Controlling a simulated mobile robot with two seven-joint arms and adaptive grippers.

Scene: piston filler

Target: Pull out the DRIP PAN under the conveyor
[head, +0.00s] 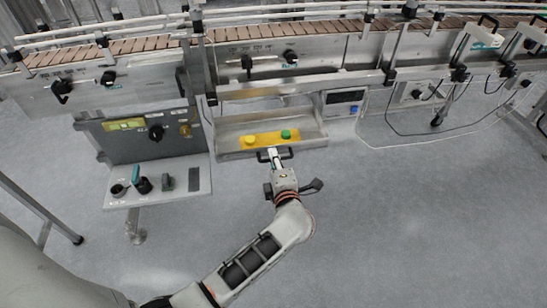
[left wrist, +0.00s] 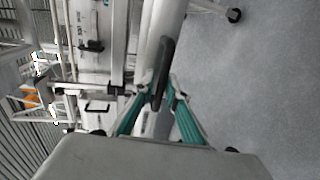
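The drip pan (head: 310,136) is a shallow metal tray under the conveyor (head: 270,55) at the middle of the head view. A yellow strip with a yellow and a green round piece shows at its front. A dark handle (head: 289,154) sticks out from the pan's front edge; in the left wrist view the handle (left wrist: 165,55) is a dark bar. My left gripper (head: 273,153) is at the handle, its teal-padded fingers (left wrist: 160,88) close on both sides of the bar and seemingly shut on it. The finger contact is small in view. My right gripper is not in view.
A control cabinet (head: 145,140) with a shelf of small dark items (head: 185,183) stands left of the pan. A box with a display (head: 343,103) is at its right. Cables (head: 400,142) hang to the floor farther right. The floor (head: 410,230) in front is clear.

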